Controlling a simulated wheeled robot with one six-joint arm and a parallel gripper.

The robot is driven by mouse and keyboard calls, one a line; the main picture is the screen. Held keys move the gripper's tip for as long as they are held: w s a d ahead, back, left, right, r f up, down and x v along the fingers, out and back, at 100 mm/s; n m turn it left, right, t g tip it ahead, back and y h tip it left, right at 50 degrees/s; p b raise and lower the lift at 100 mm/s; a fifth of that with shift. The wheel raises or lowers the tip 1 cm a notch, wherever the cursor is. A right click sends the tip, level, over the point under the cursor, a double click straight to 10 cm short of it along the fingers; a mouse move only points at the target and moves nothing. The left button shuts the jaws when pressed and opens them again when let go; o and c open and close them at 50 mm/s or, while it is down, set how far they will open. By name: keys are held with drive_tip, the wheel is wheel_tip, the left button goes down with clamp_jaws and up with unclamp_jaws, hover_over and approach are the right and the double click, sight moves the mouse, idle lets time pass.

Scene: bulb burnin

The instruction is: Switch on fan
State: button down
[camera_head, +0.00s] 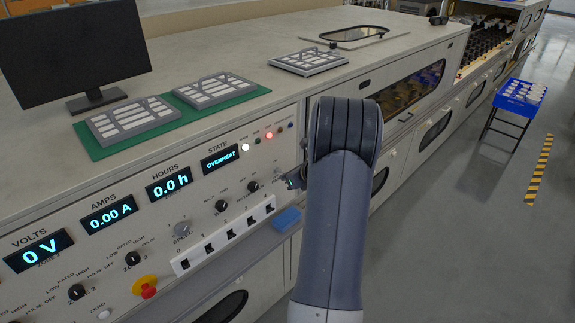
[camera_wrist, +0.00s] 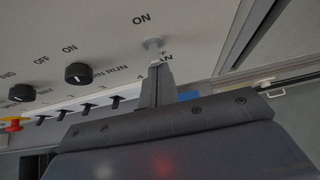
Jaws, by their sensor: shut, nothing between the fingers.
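In the wrist view, a small pale switch (camera_wrist: 153,44) sits on the panel under an "ON" label. A label ending in "AN" beside it is partly covered by my gripper (camera_wrist: 157,68). My gripper is shut and empty, its fingertips just below the switch's pale tip. I cannot tell whether they touch it. The state display (camera_head: 220,159) reads "OVERHEAT".
Two black knobs (camera_wrist: 78,74) (camera_wrist: 22,93) and a row of black switches (camera_head: 227,233) are left of my gripper. A red emergency button (camera_head: 147,289) is further left. A blue block (camera_head: 287,219) lies below.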

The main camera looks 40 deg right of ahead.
drive_tip(key=shift+r, duration=0.1)
drive_tip(key=shift+r+p, duration=0.4)
drive_tip(key=shift+r, duration=0.55)
